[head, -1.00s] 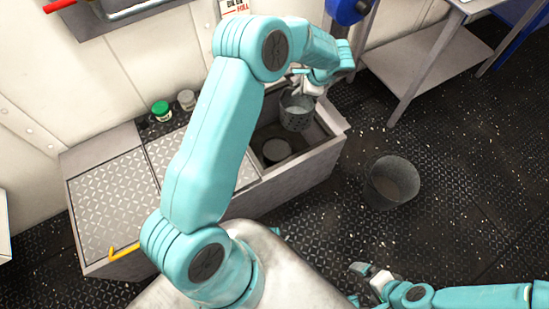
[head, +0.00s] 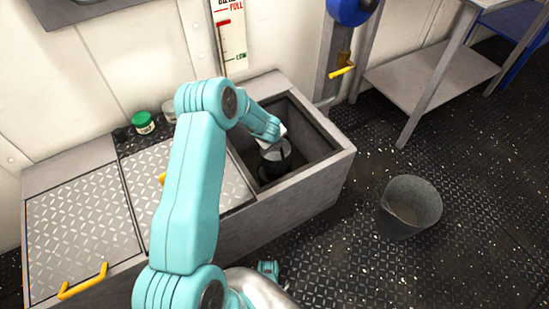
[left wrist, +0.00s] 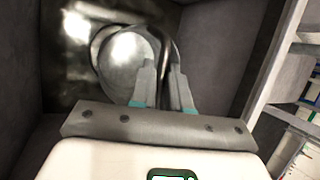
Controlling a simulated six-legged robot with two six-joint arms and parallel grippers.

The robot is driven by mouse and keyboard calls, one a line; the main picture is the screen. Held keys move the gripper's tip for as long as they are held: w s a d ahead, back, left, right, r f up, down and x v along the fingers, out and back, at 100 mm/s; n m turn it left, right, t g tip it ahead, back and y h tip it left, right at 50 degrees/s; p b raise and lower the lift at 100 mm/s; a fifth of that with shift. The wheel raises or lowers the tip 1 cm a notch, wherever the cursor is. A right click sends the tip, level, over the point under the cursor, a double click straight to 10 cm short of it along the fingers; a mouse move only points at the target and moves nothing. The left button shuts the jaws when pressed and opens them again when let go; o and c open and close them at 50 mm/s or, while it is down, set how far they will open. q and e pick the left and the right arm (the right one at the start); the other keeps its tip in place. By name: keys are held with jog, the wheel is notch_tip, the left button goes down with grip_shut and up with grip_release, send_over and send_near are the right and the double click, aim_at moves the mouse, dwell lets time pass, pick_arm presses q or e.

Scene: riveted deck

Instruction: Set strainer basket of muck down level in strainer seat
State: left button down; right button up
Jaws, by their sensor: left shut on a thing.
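My left gripper (head: 271,143) reaches down into the open bay of the deck box. In the left wrist view its fingers (left wrist: 163,72) are shut on the dark handle of the strainer basket (left wrist: 126,55), whose round grey contents fill most of its ring. The dark round strainer seat (head: 277,166) stands on the bay floor below the gripper. The basket is at or in the seat mouth; the gripper hides much of it in the head view. I cannot tell whether it is fully seated or exactly level.
Bay walls (head: 318,165) stand close around the gripper. Treadplate lids (head: 85,225) with yellow handles lie to the left. A green-lidded jar (head: 143,121) stands behind them. A dark bucket (head: 410,207) stands on the floor at right, with clear deck around it.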

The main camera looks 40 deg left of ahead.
pick_arm(q)
notch_tip(320, 180, down, 6)
jog(key=b, duration=0.2)
jog(key=shift+f+b, duration=0.25)
jog(key=shift+b, duration=0.05)
jog(key=shift+r, duration=0.1)
jog(key=c, duration=1.1)
grip_release()
